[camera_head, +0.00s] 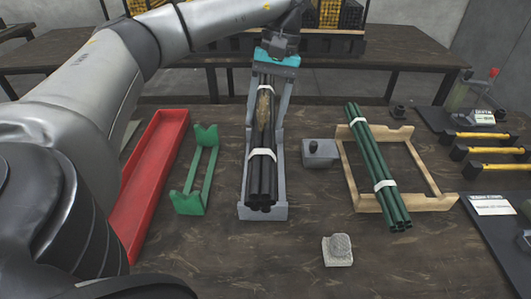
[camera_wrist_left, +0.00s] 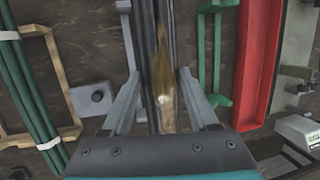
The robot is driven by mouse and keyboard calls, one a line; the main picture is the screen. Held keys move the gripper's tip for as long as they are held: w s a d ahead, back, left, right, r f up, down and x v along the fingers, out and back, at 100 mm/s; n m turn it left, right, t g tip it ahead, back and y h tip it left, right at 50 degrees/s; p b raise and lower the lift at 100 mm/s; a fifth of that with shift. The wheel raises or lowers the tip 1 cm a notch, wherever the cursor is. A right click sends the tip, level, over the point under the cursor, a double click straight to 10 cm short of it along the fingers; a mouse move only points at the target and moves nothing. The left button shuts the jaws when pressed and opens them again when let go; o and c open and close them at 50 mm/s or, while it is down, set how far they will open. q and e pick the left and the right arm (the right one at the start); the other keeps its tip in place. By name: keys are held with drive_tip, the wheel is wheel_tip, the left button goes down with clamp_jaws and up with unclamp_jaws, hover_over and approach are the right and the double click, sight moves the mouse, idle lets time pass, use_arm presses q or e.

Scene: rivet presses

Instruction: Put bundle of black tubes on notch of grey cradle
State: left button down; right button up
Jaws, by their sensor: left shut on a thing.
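The bundle of black tubes (camera_head: 261,180) has white bands and a brownish patch. It lies lengthwise along the grey cradle (camera_head: 280,211), with its near end at the cradle's near notch. I cannot tell whether it rests fully in the notch or is slightly above it. My left gripper (camera_head: 265,120) is shut on the bundle toward its far part, one finger on each side. In the left wrist view, the bundle (camera_wrist_left: 160,40) runs between the fingers, and a side rail of the cradle (camera_wrist_left: 129,40) shows beside it. The cradle's far end is hidden by the gripper. My right gripper is not in view.
A green cradle (camera_head: 190,202) and a red tray (camera_head: 150,185) stand to the left. A grey block with a knob (camera_head: 320,155) is to the right. Dark green tubes (camera_head: 377,165) lie on a wooden frame (camera_head: 435,203). A small pale block (camera_head: 338,252) is in front.

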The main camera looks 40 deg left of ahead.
use_arm(q)
wheel_tip(320, 180, down, 5)
drive_tip(key=shift+f+b, duration=0.1)
drive_tip(key=shift+b, duration=0.8)
drive_tip(key=shift+f+b, duration=0.75)
drive_tip(key=shift+f, duration=1.55)
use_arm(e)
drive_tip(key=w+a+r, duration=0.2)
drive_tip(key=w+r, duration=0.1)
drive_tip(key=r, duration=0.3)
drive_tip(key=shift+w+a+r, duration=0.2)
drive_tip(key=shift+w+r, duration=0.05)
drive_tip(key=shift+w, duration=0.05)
use_arm(q)
drive_tip(key=shift+c, duration=0.8)
unclamp_jaws()
drive_tip(key=shift+f, duration=0.15)
